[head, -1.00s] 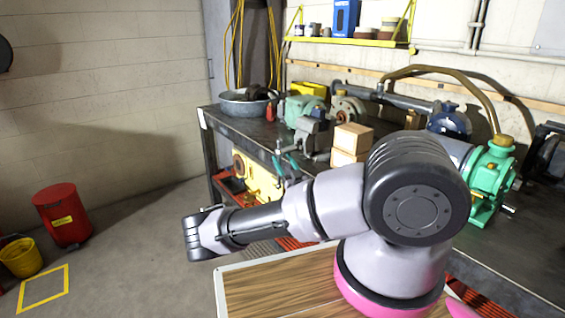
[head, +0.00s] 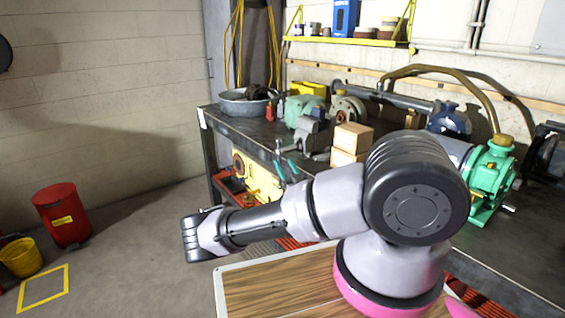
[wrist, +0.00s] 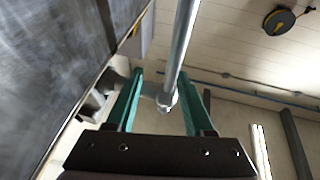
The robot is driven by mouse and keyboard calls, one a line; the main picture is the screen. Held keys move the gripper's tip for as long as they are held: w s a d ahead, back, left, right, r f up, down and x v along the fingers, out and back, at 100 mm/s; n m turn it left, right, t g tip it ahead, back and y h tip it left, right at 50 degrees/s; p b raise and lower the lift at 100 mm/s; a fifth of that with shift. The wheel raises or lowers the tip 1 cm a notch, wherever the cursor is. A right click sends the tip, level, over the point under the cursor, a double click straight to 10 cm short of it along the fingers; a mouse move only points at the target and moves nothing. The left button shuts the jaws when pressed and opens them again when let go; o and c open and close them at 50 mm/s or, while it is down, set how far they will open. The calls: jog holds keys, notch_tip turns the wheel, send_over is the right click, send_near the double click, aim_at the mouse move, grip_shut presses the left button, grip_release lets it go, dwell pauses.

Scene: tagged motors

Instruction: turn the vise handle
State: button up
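The vise (head: 308,132), with a grey jaw and a green body behind it, sits at the left front edge of the workbench. Its handle is a thin metal bar with a rounded end, seen upright in front of the bench edge in the head view (head: 278,146). In the wrist view the handle (wrist: 182,45) runs down from the top, its knobbed end between my two green fingers. My gripper (wrist: 170,82) is open, with gaps on both sides of the bar. In the head view my gripper (head: 286,166) shows as teal fingertips below the vise, the rest hidden behind my arm.
The workbench (head: 235,124) holds a metal basin (head: 243,103), wooden blocks (head: 351,141) and a green motor or pump (head: 492,168). Red and yellow bins (head: 64,215) stand on the floor at left.

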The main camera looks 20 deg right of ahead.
jog(key=v, duration=0.8)
jog(key=shift+s, duration=0.4)
jog(key=shift+f, duration=0.1)
